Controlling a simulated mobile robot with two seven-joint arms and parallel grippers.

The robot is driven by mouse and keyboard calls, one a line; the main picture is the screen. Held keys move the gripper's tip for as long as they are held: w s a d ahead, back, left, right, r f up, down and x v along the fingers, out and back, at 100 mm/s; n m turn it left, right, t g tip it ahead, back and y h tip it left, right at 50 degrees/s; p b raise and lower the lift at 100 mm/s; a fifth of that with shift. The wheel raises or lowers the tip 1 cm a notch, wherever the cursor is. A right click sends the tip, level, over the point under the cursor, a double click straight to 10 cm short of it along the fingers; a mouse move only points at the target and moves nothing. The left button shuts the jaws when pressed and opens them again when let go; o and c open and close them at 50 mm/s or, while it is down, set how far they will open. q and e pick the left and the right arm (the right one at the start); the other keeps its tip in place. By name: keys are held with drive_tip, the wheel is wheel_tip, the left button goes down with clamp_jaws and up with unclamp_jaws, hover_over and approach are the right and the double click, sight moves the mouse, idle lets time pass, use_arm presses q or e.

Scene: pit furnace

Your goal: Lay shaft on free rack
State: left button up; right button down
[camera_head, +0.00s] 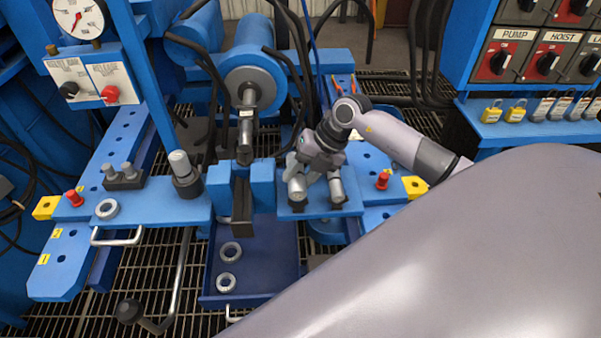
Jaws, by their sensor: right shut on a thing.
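My right gripper (311,168) is shut on a grey metal shaft (297,187) at the blue shelf right of the press's middle. The shaft's near end shows low, close over a small black rest (297,204); I cannot tell whether it touches. A second grey shaft (336,188) lies just to the right, its near end at another black rest. The gripper hides the far parts of both shafts, so the exact grip is unclear. My left gripper is not in view.
A blue press with a horizontal ram (247,110) stands behind. A grey cylinder (180,165) stands upright on the left plate. A blue tray (275,262) below holds two rings. Red knobs, a gauge (78,16) and a switch panel (521,58) surround the work area.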

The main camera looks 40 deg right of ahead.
drive_tip(key=shift+w+r, duration=0.15)
drive_tip(key=shift+r, duration=0.05)
drive_tip(key=shift+f, duration=0.1)
idle(0.4)
drive_tip(key=shift+f, duration=0.5)
drive_tip(key=c, duration=0.5)
unclamp_jaws()
drive_tip(key=shift+c, duration=0.2)
drive_tip(key=shift+s+f, duration=0.2)
drive_tip(key=v, duration=0.7)
drive_tip(key=shift+r+p, duration=0.2)
drive_tip(key=shift+p, duration=0.25)
drive_tip(key=shift+w, duration=0.1)
